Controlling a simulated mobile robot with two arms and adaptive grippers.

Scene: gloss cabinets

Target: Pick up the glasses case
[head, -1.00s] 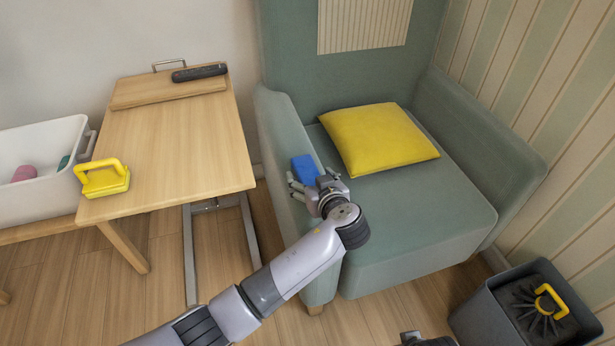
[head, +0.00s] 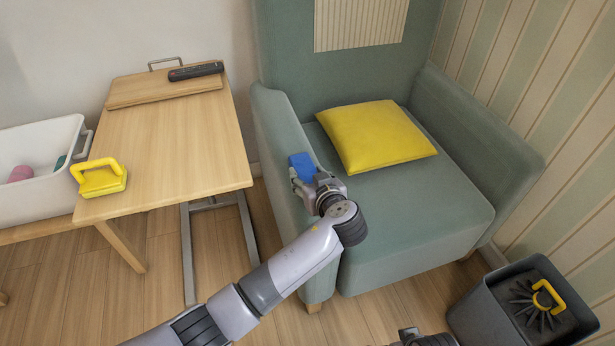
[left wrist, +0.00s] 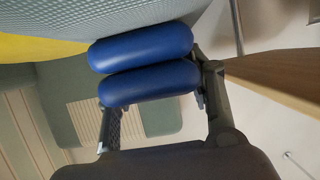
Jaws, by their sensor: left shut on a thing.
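The blue glasses case (head: 302,165) is at the left armrest of the green armchair in the head view. My left gripper (head: 306,177) is shut on its near end, with fingers on both sides. In the left wrist view, the case (left wrist: 150,82) shows as two rounded blue halves with a seam, between the fingers (left wrist: 158,95). I cannot tell whether the case still touches the armrest. A dark part, likely of my right arm, shows at the bottom edge of the head view; its fingers are not clear.
The armchair (head: 415,215) holds a yellow cushion (head: 375,137). A wooden table (head: 175,150) at left carries a dark remote-like object (head: 196,71) and a yellow-handled block (head: 100,178). A white bin (head: 35,150) stands at far left, a grey bin (head: 480,315) at lower right.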

